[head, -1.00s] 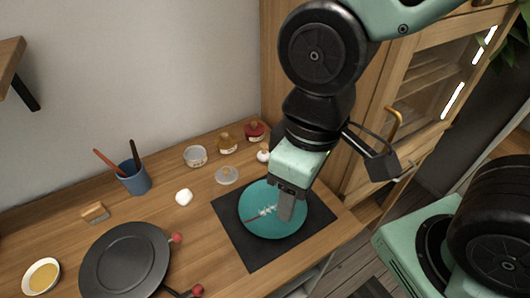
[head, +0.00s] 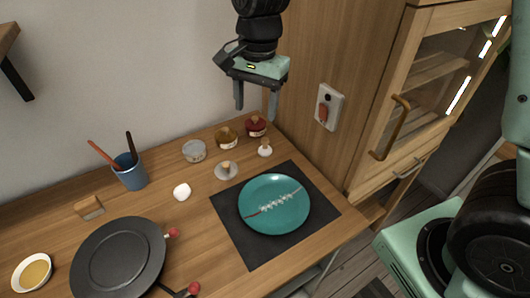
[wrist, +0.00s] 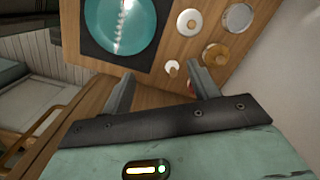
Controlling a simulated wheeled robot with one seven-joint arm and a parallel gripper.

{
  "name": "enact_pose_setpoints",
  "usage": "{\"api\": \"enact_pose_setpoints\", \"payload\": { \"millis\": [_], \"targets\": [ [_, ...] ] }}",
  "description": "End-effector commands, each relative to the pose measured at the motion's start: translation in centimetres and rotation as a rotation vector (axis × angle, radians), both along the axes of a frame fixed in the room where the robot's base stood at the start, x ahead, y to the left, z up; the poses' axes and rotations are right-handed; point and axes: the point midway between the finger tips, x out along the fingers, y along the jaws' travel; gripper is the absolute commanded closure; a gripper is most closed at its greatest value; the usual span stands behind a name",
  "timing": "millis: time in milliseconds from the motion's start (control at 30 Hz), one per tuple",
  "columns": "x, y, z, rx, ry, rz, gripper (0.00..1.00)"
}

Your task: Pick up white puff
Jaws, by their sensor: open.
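A small white puff-like piece with a wooden knob (head: 265,151) stands on the wooden counter, right of the jars. In the wrist view it (wrist: 172,68) shows between my fingertips, further away than they are. A plain white soft-looking lump (head: 182,192) lies further left on the counter; I cannot tell for certain which of the two is the task's puff. My gripper (head: 256,108) is open and empty, fingers pointing down, in the air above the back of the counter. It also shows in the wrist view (wrist: 160,74).
A mended teal plate (head: 264,222) lies on a dark mat (head: 253,251). A clear jar (head: 194,152), a gold jar (head: 226,138), a red jar (head: 256,127) and a knobbed lid (head: 228,171) stand close by.

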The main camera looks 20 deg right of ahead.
Motion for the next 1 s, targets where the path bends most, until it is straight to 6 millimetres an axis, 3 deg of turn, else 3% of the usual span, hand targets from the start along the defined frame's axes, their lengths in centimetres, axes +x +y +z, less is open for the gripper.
{"api": "enact_pose_setpoints", "payload": {
  "millis": [33, 100, 300, 467, 1000],
  "targets": [
    [2.1, -0.9, -1.1, -0.014, 0.005, -0.119, 0.40],
    [4.3, -2.2, -1.9, -0.033, 0.008, -0.269, 0.40],
    [7.8, -4.5, -3.1, -0.069, 0.005, -0.525, 0.40],
    [8.4, -4.9, -4.2, -0.076, 0.005, -0.570, 0.40],
    [8.2, -4.9, -14.2, -0.075, 0.007, -0.567, 0.40]
  ]
}}
